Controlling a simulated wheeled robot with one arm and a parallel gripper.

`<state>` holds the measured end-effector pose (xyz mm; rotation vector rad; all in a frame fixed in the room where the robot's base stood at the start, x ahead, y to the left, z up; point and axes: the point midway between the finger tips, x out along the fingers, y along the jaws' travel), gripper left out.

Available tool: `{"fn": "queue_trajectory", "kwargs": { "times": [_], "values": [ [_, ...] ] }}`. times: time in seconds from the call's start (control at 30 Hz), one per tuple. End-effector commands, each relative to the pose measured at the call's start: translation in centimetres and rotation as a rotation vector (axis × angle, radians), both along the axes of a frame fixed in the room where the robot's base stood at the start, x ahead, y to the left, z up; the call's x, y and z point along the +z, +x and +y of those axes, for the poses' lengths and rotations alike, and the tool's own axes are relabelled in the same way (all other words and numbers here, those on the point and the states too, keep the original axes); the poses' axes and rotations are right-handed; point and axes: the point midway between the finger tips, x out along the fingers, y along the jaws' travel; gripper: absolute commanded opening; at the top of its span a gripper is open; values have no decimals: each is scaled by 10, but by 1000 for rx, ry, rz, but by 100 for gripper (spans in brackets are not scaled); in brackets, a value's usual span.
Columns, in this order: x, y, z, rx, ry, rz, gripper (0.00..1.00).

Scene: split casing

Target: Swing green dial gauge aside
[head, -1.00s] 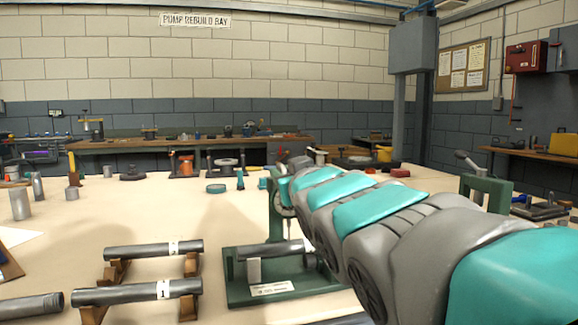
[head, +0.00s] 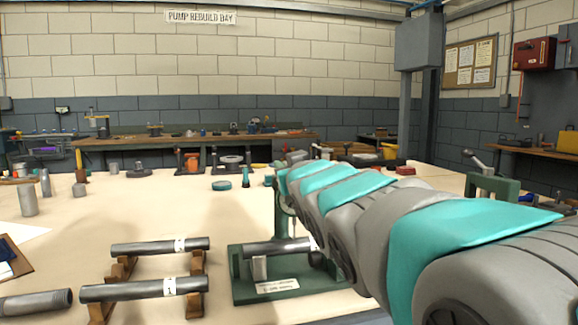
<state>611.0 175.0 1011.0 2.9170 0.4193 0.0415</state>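A green stand (head: 279,214) rises from a green base (head: 242,291) with a white label. The dial gauge on its post is mostly hidden behind my arm, and its face cannot be made out. A grey metal shaft (head: 273,249) lies across the base, its right end passing close to my arm. My teal and grey arm reaches from the lower right up to the top of the stand. My gripper is hidden beyond the arm's far end, so neither its fingers nor any contact with the gauge shows.
Two grey shafts, the far one (head: 150,248) and the near one (head: 135,291), rest on wooden cradles left of the stand. A green frame (head: 492,187) stands at the right. The pale table (head: 120,210) is largely clear behind the cradles.

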Motion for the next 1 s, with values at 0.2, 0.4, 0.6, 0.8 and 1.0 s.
{"fn": "queue_trajectory", "kwargs": {
  "times": [0.2, 0.4, 0.6, 0.8, 1.0],
  "values": [
    [0, 0, 0, 0, 0, 0, 0],
    [0, 0, 0, -1, 0, 0, 0],
    [0, 0, -1, -1, 0, 0, 0],
    [0, 0, -1, -1, 0, 0, 0],
    [1, 0, -1, -1, 0, -1, 0]
  ]
}}
